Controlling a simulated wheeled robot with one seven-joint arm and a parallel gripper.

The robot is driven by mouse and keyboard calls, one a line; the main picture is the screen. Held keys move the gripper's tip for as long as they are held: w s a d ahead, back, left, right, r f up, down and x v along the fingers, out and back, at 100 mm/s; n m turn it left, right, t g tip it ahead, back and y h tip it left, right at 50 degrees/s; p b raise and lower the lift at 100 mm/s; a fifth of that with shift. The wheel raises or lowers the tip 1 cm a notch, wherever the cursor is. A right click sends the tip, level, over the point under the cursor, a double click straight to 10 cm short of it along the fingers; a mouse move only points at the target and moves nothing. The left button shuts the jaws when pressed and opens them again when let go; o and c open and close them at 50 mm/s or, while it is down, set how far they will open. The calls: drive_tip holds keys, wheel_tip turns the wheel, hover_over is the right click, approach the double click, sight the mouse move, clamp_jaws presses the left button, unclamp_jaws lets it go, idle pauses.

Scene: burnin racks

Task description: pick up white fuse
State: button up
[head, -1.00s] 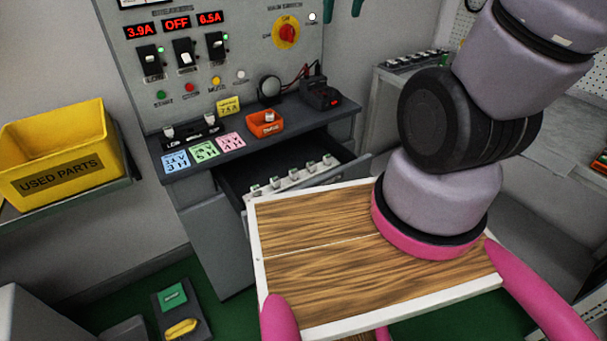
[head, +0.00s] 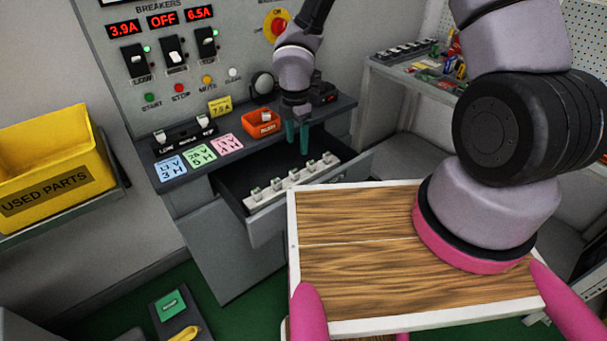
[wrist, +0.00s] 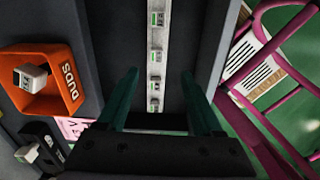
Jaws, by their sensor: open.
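Several small white fuses (head: 294,175) with green marks stand in a row on a pale rail in the open drawer (head: 228,183). The row also shows in the wrist view (wrist: 157,54), running up between the fingers. Another whitish fuse (head: 267,117) sits in the orange tray (head: 262,130) on the ledge; it also shows in the wrist view (wrist: 30,76). My gripper (head: 297,146) points down above the drawer, behind the rail in the head view. Its teal fingers are apart and empty in the wrist view (wrist: 159,76). I cannot tell its exact height above the fuses.
The wood-topped board (head: 390,225) with a white rim is close in front of the drawer. Coloured cards (head: 200,156) and a fuse holder (head: 185,138) lie on the ledge. A yellow used-parts bin (head: 45,160) is at left. A side bench (head: 425,75) stands at right.

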hover_over(295, 172)
drive_tip(key=shift+n, duration=0.3)
drive_tip(key=f, duration=0.6)
drive_tip(key=shift+s+d, duration=0.15)
drive_tip(key=shift+s, duration=0.15)
drive_tip(key=shift+w+a+f, duration=0.1)
drive_tip(key=shift+w+f, duration=0.1)
drive_tip(key=shift+f, duration=1.3)
drive_tip(key=shift+w+a+f, duration=0.1)
drive_tip(key=shift+w+f, duration=0.05)
drive_tip(key=shift+f, duration=1.3)
clamp_jaws()
